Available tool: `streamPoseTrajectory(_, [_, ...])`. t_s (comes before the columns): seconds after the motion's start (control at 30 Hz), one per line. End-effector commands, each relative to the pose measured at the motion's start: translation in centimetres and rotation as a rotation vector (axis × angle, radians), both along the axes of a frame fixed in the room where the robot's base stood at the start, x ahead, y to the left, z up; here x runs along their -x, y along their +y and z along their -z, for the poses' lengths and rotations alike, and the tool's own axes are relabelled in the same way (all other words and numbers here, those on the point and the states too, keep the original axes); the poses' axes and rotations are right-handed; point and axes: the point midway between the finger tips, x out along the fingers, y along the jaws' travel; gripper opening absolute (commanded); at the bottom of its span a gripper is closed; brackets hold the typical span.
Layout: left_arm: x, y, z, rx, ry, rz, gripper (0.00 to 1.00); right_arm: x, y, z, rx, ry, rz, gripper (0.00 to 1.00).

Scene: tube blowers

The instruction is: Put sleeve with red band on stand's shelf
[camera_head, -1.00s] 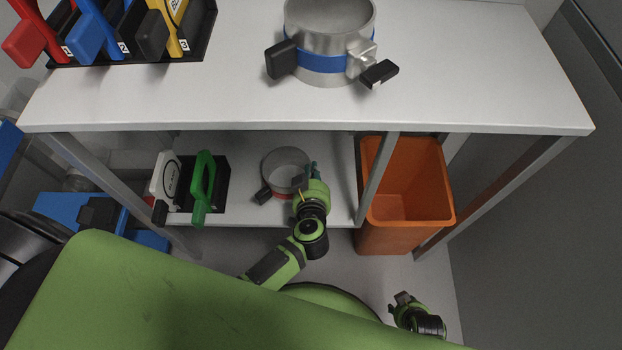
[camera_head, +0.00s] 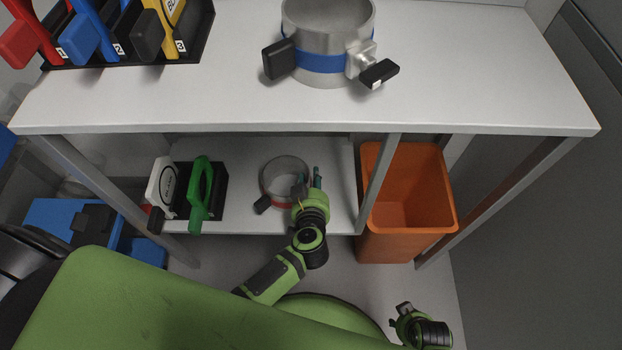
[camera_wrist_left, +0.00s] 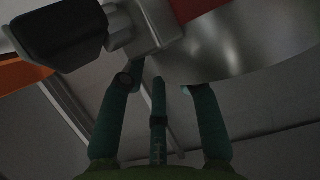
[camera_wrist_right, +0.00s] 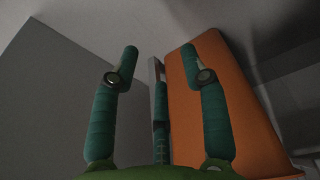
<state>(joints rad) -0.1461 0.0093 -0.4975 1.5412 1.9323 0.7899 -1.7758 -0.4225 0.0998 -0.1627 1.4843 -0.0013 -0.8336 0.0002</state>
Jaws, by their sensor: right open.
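The sleeve with the red band (camera_head: 283,164) stands upright on the stand's lower shelf (camera_head: 245,222), a metal ring with dark clamp handles. Its red band (camera_wrist_left: 197,8) and a black-handled clamp (camera_wrist_left: 140,25) show close up in the left wrist view. My left gripper (camera_head: 309,178) is at the sleeve's right front side, its fingers apart. In the left wrist view the fingers (camera_wrist_left: 163,85) are spread just under the clamp and metal wall; whether they touch is unclear. My right gripper (camera_wrist_right: 164,65) is open and empty, low by the orange bin.
A larger sleeve with a blue band (camera_head: 322,60) stands on the tabletop (camera_head: 190,105). A green-handled tool (camera_head: 200,190) and a white one (camera_head: 161,182) sit on the shelf's left. An orange bin (camera_head: 408,235) stands right of the shelf, behind a metal leg (camera_head: 378,183).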

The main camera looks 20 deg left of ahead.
Motion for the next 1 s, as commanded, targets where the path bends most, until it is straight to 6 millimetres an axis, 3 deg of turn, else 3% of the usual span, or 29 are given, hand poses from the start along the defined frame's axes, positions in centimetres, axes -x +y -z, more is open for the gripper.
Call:
streamPoseTrajectory(0.23, [0.7, -0.2, -0.6, 0.001, 0.003, 0.0, 0.32, -0.2, 0.0, -0.1, -0.001, -0.009, -0.002, 0.45])
streamPoseTrajectory(0.7, [8.8, -2.5, -4.4, 0.001, 0.003, 0.001, 0.32, -1.7, -0.6, 1.3, -0.009, -0.141, -0.025, 0.45])
streamPoseTrajectory(1.0, [10.6, -3.1, -5.1, 0.0, 0.0, -0.001, 0.32, -1.9, -0.8, 1.6, -0.01, -0.165, -0.029, 0.45])
